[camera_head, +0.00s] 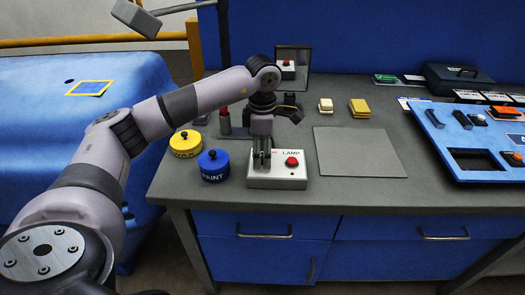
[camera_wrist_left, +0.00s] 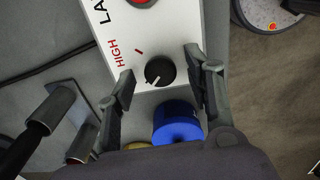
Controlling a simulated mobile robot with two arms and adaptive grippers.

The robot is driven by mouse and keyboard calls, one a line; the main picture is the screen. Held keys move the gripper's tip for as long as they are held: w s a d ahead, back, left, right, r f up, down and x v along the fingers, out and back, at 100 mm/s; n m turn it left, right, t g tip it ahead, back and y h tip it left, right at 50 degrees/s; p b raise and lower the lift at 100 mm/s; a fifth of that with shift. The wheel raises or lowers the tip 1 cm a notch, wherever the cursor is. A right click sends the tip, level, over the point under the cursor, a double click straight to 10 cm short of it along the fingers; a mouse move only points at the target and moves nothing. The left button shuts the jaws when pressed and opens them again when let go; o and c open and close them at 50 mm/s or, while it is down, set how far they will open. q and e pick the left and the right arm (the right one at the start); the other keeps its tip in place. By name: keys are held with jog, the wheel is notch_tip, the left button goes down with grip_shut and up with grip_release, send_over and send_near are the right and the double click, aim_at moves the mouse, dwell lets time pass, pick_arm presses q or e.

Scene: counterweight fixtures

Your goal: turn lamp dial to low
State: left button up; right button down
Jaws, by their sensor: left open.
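The lamp box (camera_head: 262,181) is a white box labelled LAMP with a red button (camera_head: 292,161); it sits near the table's front edge. Its black round dial (camera_wrist_left: 160,71) shows in the left wrist view. The dial's white pointer mark is toward the lower left in that view, away from the red tick beside the word HIGH. No LOW label is visible. My left gripper (camera_head: 262,158) is over the left part of the box, pointing down. In the wrist view its open fingers (camera_wrist_left: 168,76) are on either side of the dial, with gaps visible. My right gripper is not in view.
A blue paint can (camera_head: 214,166) and a yellow can (camera_head: 185,144) stand left of the box. A grey mat (camera_head: 358,151) lies to the right. A blue tray (camera_head: 461,160) is farther right. A mirror-like panel (camera_head: 292,68) stands behind my arm.

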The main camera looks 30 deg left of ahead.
aim_at(262, 156)
pick_arm(q)
jog(key=shift+r, duration=0.15)
notch_tip(262, 156, up, 12)
dwell(0.4)
jog(key=shift+f, duration=0.2)
dwell(0.3)
